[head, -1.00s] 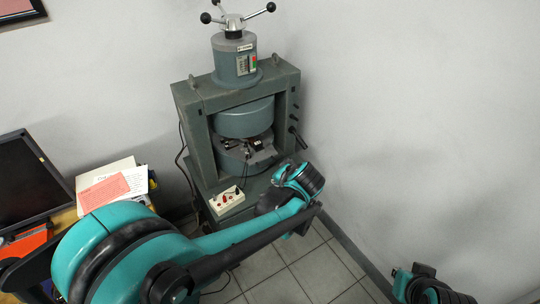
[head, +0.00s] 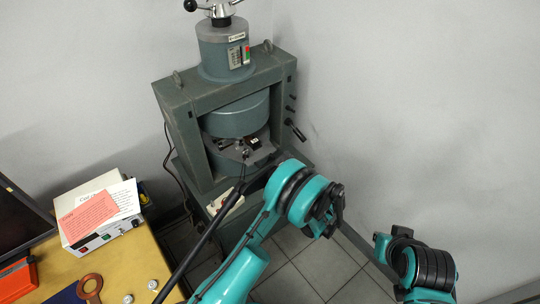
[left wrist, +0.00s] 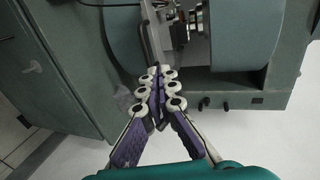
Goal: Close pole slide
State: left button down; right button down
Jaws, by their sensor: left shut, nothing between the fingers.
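The green magnet stand (head: 180,98) stands by the wall corner in the head view. Between its upper pole (head: 236,118) and lower pole (head: 236,166) is a gap with a grey slide plate (head: 264,155) and small dark fittings. In the left wrist view a grey plate (left wrist: 151,38) runs beside the large round pole (left wrist: 245,35), just beyond my left gripper (left wrist: 157,78). The gripper is shut and empty; its fingertips overlap the plate's near end, and I cannot tell whether they touch.
A yellow desk (head: 130,262) at the left holds a white box (head: 105,232) with papers, a monitor and small parts. Dark handles (head: 294,128) stick out of the stand's right side. A small white box (head: 226,206) sits below the magnet. Tiled floor lies in front.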

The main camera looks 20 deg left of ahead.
aim_at(260, 147)
pick_arm(q)
jog(key=b+x, duration=0.4)
jog(key=x, duration=0.8)
jog(key=shift+w+a+r, duration=0.1)
jog(key=shift+a+r, duration=0.05)
jog(key=shift+w+a+r, duration=0.15)
jog(key=shift+w+a, duration=0.15)
jog(key=shift+a, duration=0.05)
jog(key=w+a, duration=0.1)
jog(key=a, duration=0.1)
jog(key=w+a, duration=0.2)
jog(key=shift+w, duration=0.1)
jog(key=shift+r, duration=0.1)
